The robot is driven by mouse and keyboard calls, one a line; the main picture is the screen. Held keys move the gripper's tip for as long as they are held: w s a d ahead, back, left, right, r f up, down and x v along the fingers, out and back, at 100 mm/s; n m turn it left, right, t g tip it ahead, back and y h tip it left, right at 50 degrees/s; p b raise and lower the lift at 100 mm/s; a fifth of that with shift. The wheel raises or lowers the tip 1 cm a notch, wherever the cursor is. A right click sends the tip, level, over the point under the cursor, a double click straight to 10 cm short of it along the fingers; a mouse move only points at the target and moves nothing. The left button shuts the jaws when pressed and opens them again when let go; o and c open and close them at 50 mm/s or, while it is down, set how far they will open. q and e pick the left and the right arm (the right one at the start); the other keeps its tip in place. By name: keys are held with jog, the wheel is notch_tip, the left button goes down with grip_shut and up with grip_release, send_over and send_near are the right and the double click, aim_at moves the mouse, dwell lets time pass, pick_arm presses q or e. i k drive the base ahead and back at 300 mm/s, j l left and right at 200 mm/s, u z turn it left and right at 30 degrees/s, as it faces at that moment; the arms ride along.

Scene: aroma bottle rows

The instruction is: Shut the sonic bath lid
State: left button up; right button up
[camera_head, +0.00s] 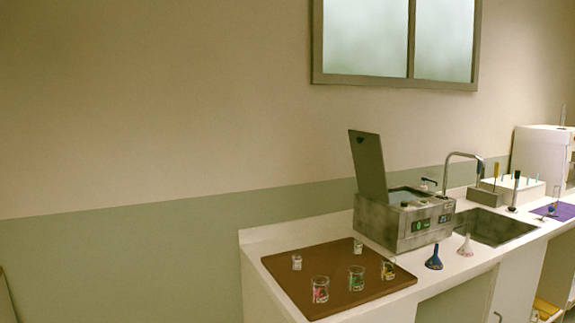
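The sonic bath (412,227) is a grey metal box with a front control panel, standing on the white counter. Its lid (368,166) is raised, standing nearly upright and leaning slightly back at the left side of the box. The basin opening on top shows a pale inside. Neither of my grippers is in the head view.
A brown board (335,281) with several small glass beakers lies left of the bath. A blue funnel-shaped flask (434,258) and a pale one (465,246) stand before the bath. A sink (497,227) with a tall faucet (462,155) is to the right.

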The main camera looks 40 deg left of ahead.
aim_at(367, 150)
jog(key=u, duration=1)
jog(key=i+l, duration=0.2)
jog(key=l, duration=0.2)
jog(key=i+l, duration=0.2)
jog(key=l, duration=0.25)
jog(key=i+l, duration=0.2)
jog(key=l, duration=0.2)
jog(key=i+l, duration=0.2)
jog(key=l, duration=0.25)
jog(key=i+l, duration=0.2)
jog(key=l, duration=0.2)
jog(key=i+l, duration=0.2)
jog(key=l, duration=0.25)
jog(key=z, duration=0.05)
